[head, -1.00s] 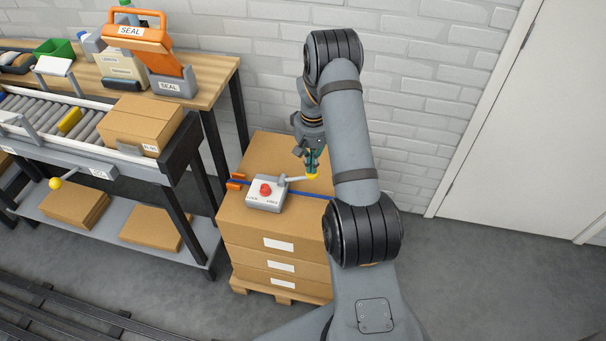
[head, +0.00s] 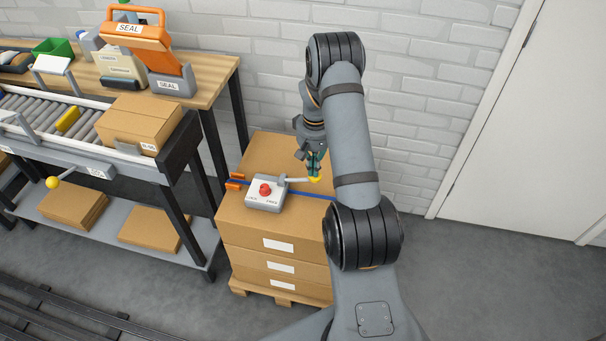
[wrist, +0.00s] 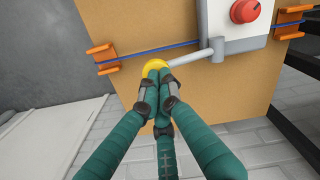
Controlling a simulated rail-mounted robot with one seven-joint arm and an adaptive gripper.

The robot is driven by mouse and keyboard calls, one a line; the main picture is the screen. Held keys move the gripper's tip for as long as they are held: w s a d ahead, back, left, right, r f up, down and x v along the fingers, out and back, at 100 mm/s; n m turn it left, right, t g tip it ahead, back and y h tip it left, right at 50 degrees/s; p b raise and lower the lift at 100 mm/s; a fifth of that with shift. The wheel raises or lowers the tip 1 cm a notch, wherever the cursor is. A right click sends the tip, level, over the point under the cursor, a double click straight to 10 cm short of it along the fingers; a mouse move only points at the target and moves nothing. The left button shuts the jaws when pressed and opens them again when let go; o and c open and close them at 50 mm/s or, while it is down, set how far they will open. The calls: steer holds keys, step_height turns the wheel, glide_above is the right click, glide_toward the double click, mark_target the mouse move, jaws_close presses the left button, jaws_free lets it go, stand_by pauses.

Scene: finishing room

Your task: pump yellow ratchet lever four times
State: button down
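The ratchet device is a grey box (head: 260,203) with a red knob (head: 265,188), on top of the stacked cartons. Its grey lever (head: 297,181) points right, toward a yellow end (head: 315,179). In the wrist view the lever (wrist: 190,59) runs left from the device (wrist: 231,30) to the yellow end (wrist: 154,63). My gripper (wrist: 158,76) has teal fingers drawn together at the yellow end, part of which shows beyond the fingertips. The fingers hide the rest. In the head view my gripper (head: 314,170) is above the carton's right part.
A blue strap (head: 313,194) crosses the carton top (head: 262,152), with orange corner pieces (head: 235,181) at its left end. A roller conveyor (head: 88,127) and bench stand to the left. A brick wall is behind, and a white door (head: 515,130) is at right.

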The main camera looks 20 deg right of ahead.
steer(key=shift+s+d+f, duration=0.1)
steer(key=shift+d+f, duration=0.05)
steer(key=shift+f, duration=0.15)
steer(key=shift+s+d+f+b, duration=0.1)
steer(key=shift+d+f+b, duration=0.05)
steer(key=shift+f+b, duration=0.3)
steer(key=shift+s+f, duration=0.1)
stand_by(0.6)
steer(key=shift+s+d+f+b, duration=0.15)
steer(key=shift+f+b, duration=0.15)
steer(key=shift+b, duration=0.25)
steer(key=shift+f, duration=0.15)
steer(key=shift+d+f+b, duration=0.15)
steer(key=shift+f+b, duration=0.05)
steer(key=shift+b, duration=0.15)
steer(key=shift+r, duration=0.1)
steer(key=shift+w+a+r+p, duration=0.25)
steer(key=shift+r+p, duration=0.55)
steer(key=shift+r, duration=0.3)
steer(key=shift+w+a+r+p, duration=0.2)
steer(key=shift+a+r+p, duration=0.1)
steer(key=shift+r+p, duration=0.7)
steer(key=shift+w+a+r+p, duration=0.25)
steer(key=shift+r+p, duration=0.4)
steer(key=shift+r, duration=0.55)
